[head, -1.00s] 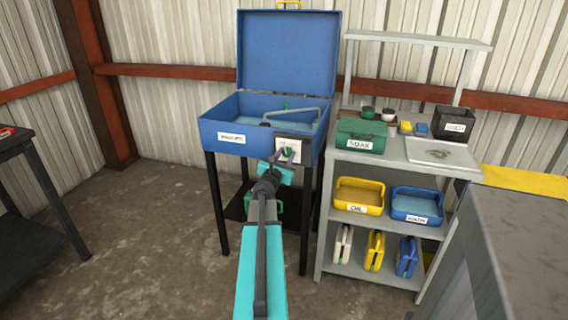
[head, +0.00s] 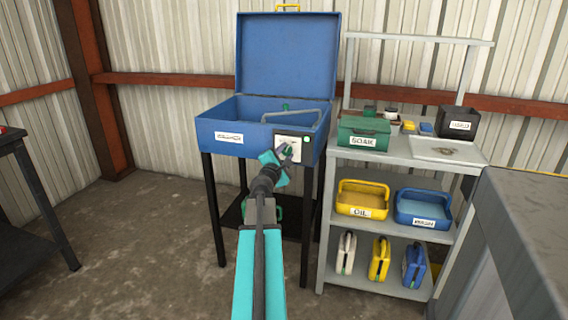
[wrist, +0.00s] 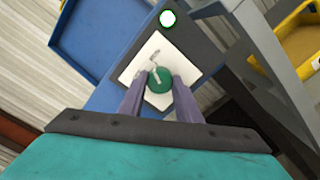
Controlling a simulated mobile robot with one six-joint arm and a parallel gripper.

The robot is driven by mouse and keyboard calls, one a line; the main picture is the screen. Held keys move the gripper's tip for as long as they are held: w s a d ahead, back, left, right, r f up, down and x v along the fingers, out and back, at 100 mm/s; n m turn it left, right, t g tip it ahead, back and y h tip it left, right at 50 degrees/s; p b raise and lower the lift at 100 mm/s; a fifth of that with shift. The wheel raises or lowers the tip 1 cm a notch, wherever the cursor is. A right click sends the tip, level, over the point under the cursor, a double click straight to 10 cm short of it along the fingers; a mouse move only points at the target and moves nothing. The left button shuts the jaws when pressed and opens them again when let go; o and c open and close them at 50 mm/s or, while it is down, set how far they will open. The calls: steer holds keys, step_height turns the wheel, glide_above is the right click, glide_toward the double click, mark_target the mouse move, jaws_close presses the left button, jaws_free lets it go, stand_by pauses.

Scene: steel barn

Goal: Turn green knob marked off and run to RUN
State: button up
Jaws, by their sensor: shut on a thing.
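The green knob (wrist: 159,80) sits on a white plate (wrist: 143,72) on the dark front panel of the blue parts washer (head: 218,130). In the wrist view my gripper (wrist: 160,86) has its two grey fingers on either side of the knob, shut on it. The gripper is tilted in the head view (head: 287,152) and covers the knob there. The marks on the plate are too small to read. A round lamp (wrist: 167,18) above the plate glows whitish green; it also shows in the head view (head: 306,139).
A grey shelf (head: 405,152) stands close on the right with a green SOAK box (head: 363,132), yellow OIL bin (head: 362,198) and blue bin (head: 423,207). A grey bench (head: 530,240) is at right front.

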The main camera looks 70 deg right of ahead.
steer(key=shift+f+m+b, duration=0.1)
steer(key=shift+m+b, duration=0.9)
steer(key=shift+m, duration=0.2)
steer(key=o, duration=1.1)
steer(key=shift+c, duration=0.2)
